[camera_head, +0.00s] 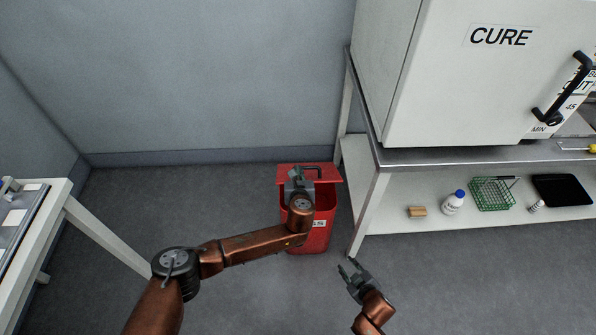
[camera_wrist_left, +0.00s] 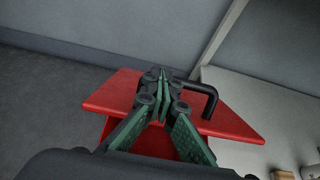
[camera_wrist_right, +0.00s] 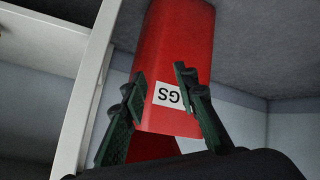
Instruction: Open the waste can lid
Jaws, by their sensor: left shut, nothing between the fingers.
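The red waste can (camera_head: 322,238) stands on the floor beside the shelf table. Its red lid (camera_head: 328,174) has a dark bar handle (camera_head: 318,169). A darker red area shows below the lid's near edge; I cannot tell how far the lid is raised. My left gripper (camera_head: 297,173) is over the lid, shut and empty. In the left wrist view its closed fingertips (camera_wrist_left: 162,78) are beside the handle (camera_wrist_left: 208,96), perhaps touching it. My right gripper (camera_head: 348,268) is open and empty in front of the can. The can's label (camera_wrist_right: 168,94) shows between its fingers in the right wrist view.
A white shelf table (camera_head: 378,195) stands right of the can, its leg close by. It carries a large CURE oven (camera_head: 450,80), with a bottle (camera_head: 453,202) and a green wire basket (camera_head: 491,193) below. Another table (camera_head: 95,225) is at left. Floor between is clear.

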